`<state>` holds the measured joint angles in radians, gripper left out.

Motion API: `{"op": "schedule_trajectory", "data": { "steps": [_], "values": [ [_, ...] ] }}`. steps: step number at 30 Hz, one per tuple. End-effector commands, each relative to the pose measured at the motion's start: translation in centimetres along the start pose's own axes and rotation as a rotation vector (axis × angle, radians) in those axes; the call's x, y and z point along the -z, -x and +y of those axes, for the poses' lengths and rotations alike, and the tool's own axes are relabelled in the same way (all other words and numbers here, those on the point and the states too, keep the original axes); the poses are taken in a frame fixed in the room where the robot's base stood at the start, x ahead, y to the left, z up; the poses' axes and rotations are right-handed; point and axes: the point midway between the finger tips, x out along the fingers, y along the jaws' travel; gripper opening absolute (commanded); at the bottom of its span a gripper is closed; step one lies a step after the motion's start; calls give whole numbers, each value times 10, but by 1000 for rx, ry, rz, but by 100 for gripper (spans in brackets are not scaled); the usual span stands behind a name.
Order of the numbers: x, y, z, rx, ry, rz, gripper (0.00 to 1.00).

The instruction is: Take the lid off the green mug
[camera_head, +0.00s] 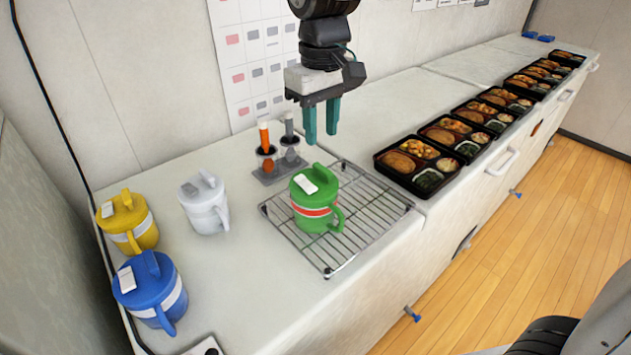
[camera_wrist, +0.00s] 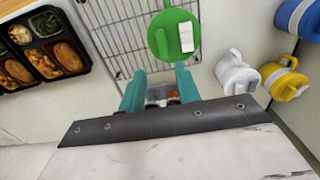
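The green mug (camera_head: 318,212) stands upright on a wire rack (camera_head: 372,213) in the head view, with its handle toward the lower right. Its green lid (camera_head: 314,181) is on, with a raised grip and a white label on top. The lid also shows at the top of the wrist view (camera_wrist: 172,36). My gripper (camera_head: 321,138) hangs above and behind the mug, pointing down. Its two teal fingers are apart with nothing between them. In the wrist view the fingertips (camera_wrist: 157,86) lie just below the lid, not around it.
White (camera_head: 206,206), yellow (camera_head: 128,222) and blue (camera_head: 150,288) lidded mugs stand to the left. A small holder (camera_head: 278,165) with orange- and grey-handled items stands behind the rack. Several bento trays (camera_head: 417,163) line the counter to the right. Bare counter (camera_head: 250,265) lies left of the rack.

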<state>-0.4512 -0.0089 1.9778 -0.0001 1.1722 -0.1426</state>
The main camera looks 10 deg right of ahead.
Motion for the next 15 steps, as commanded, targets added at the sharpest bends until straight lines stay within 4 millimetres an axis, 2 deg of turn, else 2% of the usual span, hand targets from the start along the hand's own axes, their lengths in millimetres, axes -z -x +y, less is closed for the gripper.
{"op": "schedule_trajectory", "data": {
  "steps": [15],
  "values": [
    [-13,-65,-7,0,0,-3,33]
  ]
}}
